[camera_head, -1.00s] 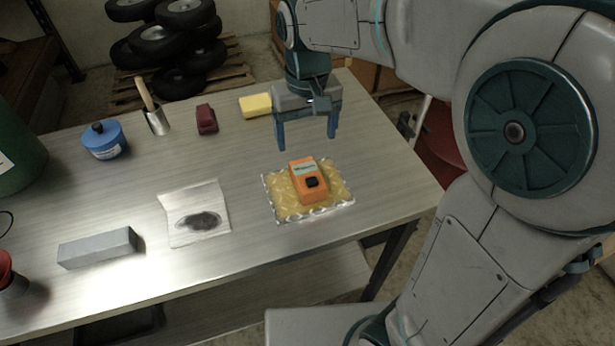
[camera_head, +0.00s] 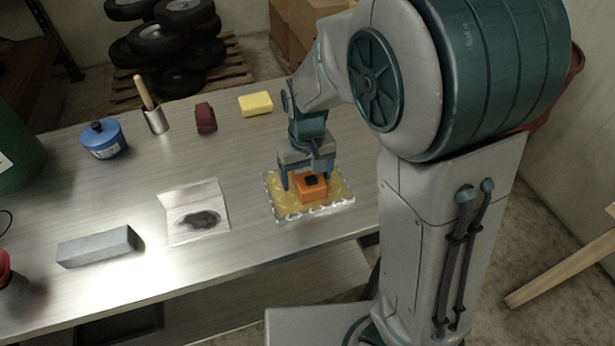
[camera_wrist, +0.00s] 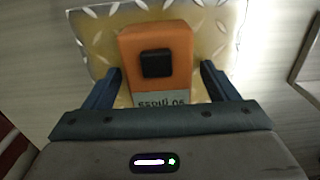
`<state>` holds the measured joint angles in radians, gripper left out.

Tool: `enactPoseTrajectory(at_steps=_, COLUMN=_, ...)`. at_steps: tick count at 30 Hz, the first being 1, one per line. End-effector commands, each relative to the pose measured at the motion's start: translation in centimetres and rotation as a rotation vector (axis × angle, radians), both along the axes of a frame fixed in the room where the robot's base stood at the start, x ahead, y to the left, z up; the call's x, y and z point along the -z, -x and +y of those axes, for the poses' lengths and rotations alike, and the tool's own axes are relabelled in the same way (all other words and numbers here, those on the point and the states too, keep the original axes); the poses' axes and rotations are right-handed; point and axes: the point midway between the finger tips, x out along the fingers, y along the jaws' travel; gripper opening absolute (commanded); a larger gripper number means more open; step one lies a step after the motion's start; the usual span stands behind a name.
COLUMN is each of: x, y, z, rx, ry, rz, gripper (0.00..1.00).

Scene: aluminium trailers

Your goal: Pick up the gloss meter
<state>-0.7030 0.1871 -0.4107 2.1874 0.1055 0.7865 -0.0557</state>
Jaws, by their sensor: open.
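The gloss meter is an orange box (camera_head: 311,188) with a black square button and a pale label. It lies on a yellowish tread-patterned plate (camera_head: 338,199) with a bright metal edge, on the bench. My gripper (camera_head: 308,184) is low over it, with one finger on each side. The wrist view shows the orange gloss meter (camera_wrist: 158,45) between my open fingers (camera_wrist: 159,88), with a gap on either side. Part of its label end is hidden behind the gripper body.
The metal bench (camera_head: 150,205) also holds a paper with a dark smear (camera_head: 197,219), a grey block (camera_head: 97,246), a blue pot (camera_head: 103,140), a cup with a wooden handle (camera_head: 155,120), a dark red object (camera_head: 205,118) and a yellow sponge (camera_head: 256,104).

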Motion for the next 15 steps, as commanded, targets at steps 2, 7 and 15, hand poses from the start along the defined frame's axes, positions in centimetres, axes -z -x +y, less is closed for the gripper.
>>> enactPoseTrajectory(at_steps=2, x=0.45, y=0.01, z=0.0, rx=0.0, ry=0.0, rz=0.0, gripper=0.8)
enactPoseTrajectory(at_steps=7, x=0.48, y=-0.01, z=0.0, rx=0.0, ry=0.0, rz=-0.001, gripper=0.8)
enactPoseTrajectory(at_steps=15, x=0.45, y=-0.02, z=0.01, rx=0.0, ry=0.0, rz=-0.001, gripper=0.25)
